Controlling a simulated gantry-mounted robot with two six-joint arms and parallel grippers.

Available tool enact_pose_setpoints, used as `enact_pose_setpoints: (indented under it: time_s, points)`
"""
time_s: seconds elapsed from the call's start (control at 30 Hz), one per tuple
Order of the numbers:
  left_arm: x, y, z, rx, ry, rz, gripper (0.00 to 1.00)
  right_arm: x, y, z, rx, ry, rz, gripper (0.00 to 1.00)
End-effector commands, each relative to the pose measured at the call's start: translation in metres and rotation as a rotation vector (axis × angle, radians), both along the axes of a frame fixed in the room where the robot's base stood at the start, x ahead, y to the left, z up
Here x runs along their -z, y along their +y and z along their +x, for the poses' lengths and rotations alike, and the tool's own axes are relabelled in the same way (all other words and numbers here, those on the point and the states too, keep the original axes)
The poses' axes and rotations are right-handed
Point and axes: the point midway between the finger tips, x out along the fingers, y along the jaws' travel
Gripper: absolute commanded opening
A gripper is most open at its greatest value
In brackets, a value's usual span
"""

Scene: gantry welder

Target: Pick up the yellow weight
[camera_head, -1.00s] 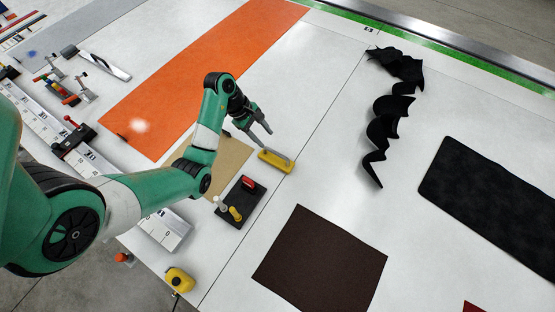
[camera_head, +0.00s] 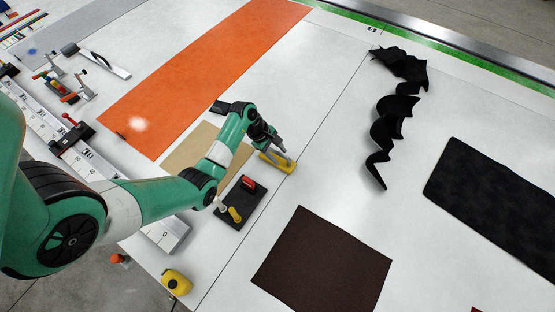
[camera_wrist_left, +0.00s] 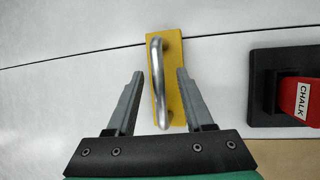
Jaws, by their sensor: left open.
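The yellow weight (camera_head: 284,167) is a flat yellow block with a curved metal handle on top. It lies on the white table in the head view, just right of the tan sheet. In the left wrist view the weight (camera_wrist_left: 175,78) sits between the two open fingers, with the silver handle (camera_wrist_left: 158,80) running along its length. My left gripper (camera_head: 279,152) is open and close over the weight in the head view. In the wrist view the gripper (camera_wrist_left: 160,88) has one finger on each side of the handle, apart from it. My right gripper is not in view.
A dark tray (camera_head: 240,203) with red and yellow items lies close by; the wrist view shows its red chalk holder (camera_wrist_left: 302,97). A tan sheet (camera_head: 193,149), an orange mat (camera_head: 205,75) and a brown sheet (camera_head: 322,260) lie flat. A yellow bottle (camera_head: 177,283) stands near the edge.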

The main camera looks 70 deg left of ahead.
Motion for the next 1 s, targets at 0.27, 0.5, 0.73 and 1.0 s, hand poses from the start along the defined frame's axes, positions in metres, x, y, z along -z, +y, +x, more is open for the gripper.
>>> enact_pose_setpoints:
  time_s: [0.27, 0.5, 0.73, 1.0]
  points:
    - [-0.0002, 0.0002, 0.0006, 0.000, -0.001, 0.000, 0.38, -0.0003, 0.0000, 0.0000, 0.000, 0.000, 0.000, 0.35]
    - [-0.0004, 0.0002, 0.0005, 0.000, -0.001, 0.000, 0.00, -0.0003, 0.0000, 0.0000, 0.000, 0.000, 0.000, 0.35]
    - [-0.0004, 0.0002, 0.0004, 0.000, -0.001, 0.000, 0.00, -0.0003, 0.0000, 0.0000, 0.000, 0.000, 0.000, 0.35]
    - [-0.0005, 0.0001, 0.0004, 0.000, -0.001, 0.000, 0.00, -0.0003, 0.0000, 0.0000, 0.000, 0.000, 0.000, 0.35]
